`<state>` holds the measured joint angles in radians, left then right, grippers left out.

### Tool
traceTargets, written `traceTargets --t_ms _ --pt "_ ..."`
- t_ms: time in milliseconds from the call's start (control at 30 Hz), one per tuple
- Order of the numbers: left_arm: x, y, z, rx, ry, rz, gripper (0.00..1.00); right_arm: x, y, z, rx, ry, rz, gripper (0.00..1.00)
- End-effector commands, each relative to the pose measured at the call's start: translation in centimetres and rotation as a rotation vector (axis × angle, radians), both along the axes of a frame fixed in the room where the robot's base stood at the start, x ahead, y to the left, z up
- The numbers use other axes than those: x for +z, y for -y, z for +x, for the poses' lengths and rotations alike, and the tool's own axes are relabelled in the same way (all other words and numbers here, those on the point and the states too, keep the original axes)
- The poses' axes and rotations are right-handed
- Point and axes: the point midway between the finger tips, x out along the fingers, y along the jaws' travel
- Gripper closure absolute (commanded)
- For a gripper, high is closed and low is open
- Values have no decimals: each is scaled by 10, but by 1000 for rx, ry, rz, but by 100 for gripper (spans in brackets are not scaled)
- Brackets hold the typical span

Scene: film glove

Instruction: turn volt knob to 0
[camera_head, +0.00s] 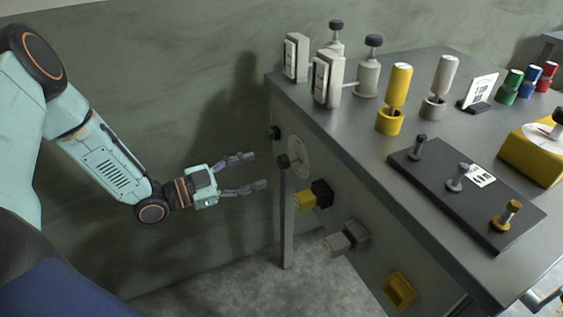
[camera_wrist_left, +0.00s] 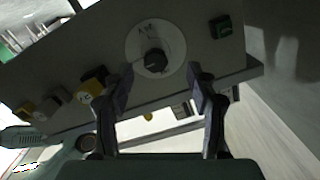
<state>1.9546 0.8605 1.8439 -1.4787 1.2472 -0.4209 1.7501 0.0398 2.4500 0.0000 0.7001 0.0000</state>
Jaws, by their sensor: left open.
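The volt knob, a dark round knob (camera_head: 283,161) on a pale round dial (camera_head: 300,157), sits on the front face of the grey bench. My right gripper is not in view.
A green button (camera_head: 273,132) is beside the dial; yellow (camera_head: 306,201) and grey (camera_head: 338,243) plugs project below it. The bench top (camera_head: 440,205) carries yellow and grey handles, switches and a dark plate with several small levers (camera_head: 455,195). Open floor lies left of the bench.

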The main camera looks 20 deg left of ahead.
Motion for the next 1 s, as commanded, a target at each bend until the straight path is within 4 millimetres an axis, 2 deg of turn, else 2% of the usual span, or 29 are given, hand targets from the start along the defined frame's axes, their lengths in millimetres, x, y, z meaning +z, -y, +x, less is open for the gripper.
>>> traceTargets --t_ms 167,700,1000 --pt "9 9 -3 -46 79 31 42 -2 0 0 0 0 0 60" --pt "7 52 47 -46 75 31 42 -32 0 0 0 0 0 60" --pt "8 58 55 -42 74 30 42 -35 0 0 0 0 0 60"
